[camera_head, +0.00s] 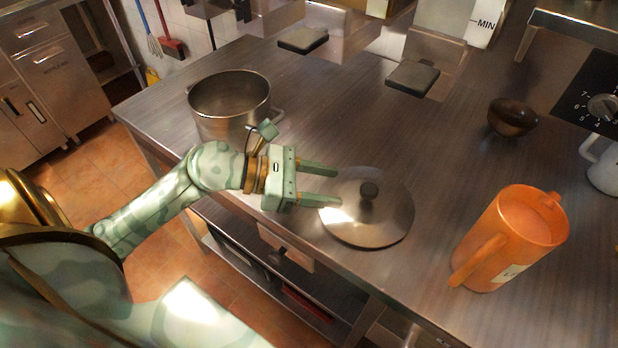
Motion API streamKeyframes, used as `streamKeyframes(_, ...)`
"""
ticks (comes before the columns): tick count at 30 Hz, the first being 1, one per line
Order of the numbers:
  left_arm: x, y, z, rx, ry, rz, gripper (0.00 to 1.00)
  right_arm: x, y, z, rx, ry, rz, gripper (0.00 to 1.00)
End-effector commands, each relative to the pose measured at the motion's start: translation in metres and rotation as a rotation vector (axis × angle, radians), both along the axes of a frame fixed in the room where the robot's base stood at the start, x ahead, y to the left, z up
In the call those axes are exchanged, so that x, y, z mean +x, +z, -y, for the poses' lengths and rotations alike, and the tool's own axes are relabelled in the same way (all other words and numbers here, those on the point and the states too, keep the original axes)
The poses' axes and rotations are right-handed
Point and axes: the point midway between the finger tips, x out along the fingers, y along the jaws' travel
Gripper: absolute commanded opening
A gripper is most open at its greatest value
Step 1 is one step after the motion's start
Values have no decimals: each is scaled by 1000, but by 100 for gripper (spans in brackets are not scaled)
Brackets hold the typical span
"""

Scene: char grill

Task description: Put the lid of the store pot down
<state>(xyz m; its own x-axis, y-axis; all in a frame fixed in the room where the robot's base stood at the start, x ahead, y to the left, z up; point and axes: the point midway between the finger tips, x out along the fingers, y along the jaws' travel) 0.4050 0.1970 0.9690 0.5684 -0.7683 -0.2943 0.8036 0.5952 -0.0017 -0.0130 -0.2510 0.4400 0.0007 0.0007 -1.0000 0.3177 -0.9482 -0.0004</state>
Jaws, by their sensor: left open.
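The pot lid (385,222), a round steel disc with a dark knob (369,191), lies on the steel counter right of centre. My left gripper (338,184) is open, with its two green fingers pointing right toward the knob. The fingertips are over the lid's left edge and apart from the knob. The steel pot (228,117) stands open on the counter at the left, behind my left arm. My right gripper is not in the picture.
An orange jug (508,240) stands on the counter (440,180) right of the lid. A small dark bowl (513,118) is farther back. A white mug (602,163) is at the right edge. The counter's front edge runs close below the lid.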

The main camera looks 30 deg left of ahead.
Motion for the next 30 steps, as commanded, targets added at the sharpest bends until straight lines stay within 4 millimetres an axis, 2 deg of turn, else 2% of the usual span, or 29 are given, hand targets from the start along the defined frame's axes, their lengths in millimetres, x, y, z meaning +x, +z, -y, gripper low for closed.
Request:
streamKeyframes(3, -12, 5, -16, 2, 0, -3, 51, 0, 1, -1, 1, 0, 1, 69)
streamKeyframes(8, -19, 9, -25, 1, -1, -1, 51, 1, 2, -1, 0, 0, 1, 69)
streamKeyframes(30, -19, 10, -26, 1, 0, 1, 51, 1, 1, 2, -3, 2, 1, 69)
